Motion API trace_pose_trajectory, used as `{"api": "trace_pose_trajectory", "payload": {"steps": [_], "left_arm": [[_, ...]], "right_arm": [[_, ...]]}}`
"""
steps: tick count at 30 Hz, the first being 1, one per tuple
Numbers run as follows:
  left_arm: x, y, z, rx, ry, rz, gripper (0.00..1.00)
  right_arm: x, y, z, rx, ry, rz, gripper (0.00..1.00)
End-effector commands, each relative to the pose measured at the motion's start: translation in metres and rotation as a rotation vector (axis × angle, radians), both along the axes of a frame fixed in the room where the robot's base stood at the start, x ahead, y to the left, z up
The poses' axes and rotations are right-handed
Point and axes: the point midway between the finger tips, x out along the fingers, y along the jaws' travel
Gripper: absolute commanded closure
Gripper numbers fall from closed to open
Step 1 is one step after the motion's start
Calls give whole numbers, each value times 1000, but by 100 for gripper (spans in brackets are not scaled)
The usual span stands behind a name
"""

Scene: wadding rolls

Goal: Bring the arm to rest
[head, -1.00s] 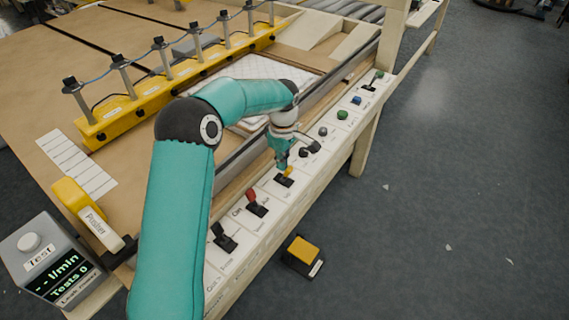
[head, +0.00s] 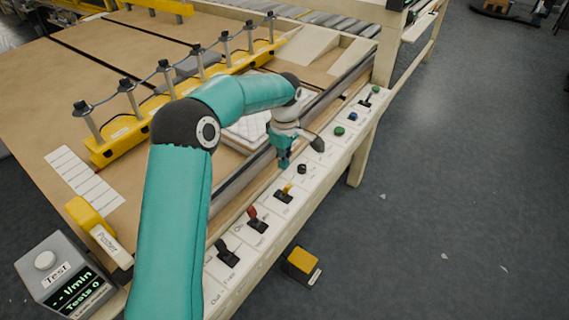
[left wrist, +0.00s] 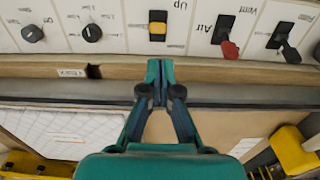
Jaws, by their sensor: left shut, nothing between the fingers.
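My left arm (head: 178,205) reaches in from the lower left in the head view, bent at the elbow. Its gripper (head: 284,164) points down above the inner edge of the control panel and is shut and empty. In the left wrist view the two fingertips (left wrist: 159,68) meet, with bare wood and a metal rail below them. The yellow switch (head: 285,190) on the panel stands a little apart from the fingertips; it also shows in the left wrist view (left wrist: 157,25). My right gripper is not in view.
The panel (head: 262,222) carries a red-handled lever (head: 252,213), a black lever (head: 222,246), knobs and a green button (head: 339,131). A yellow rail with posts (head: 140,133), a yellow pusher block (head: 88,215) and a test meter (head: 58,277) are on the bench. Floor at right is mostly clear.

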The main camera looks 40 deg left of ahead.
Motion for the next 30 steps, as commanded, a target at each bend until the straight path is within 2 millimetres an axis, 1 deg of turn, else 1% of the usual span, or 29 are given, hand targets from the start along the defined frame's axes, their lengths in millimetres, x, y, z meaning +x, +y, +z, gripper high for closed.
{"api": "trace_pose_trajectory", "payload": {"steps": [1, 3, 18, 20, 23, 26, 29, 30], "left_arm": [[0, 0, 8, 0, 0, 1, 100], [0, 0, 10, 1, 0, 2, 100], [0, 0, 10, 2, -1, 2, 100], [0, -1, 7, 1, 4, -1, 100], [-3, -9, -8, -6, 36, -15, 100], [-22, -26, -37, -30, 120, -47, 100], [-51, -56, -79, -81, 217, -93, 100], [-65, -72, -99, -110, 245, -129, 100]], "right_arm": [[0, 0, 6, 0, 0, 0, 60], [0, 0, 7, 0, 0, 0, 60], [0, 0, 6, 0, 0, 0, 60], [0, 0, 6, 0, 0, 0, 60], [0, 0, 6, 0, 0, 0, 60], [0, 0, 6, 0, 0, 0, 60], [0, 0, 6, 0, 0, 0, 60], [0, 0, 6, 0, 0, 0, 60]]}}
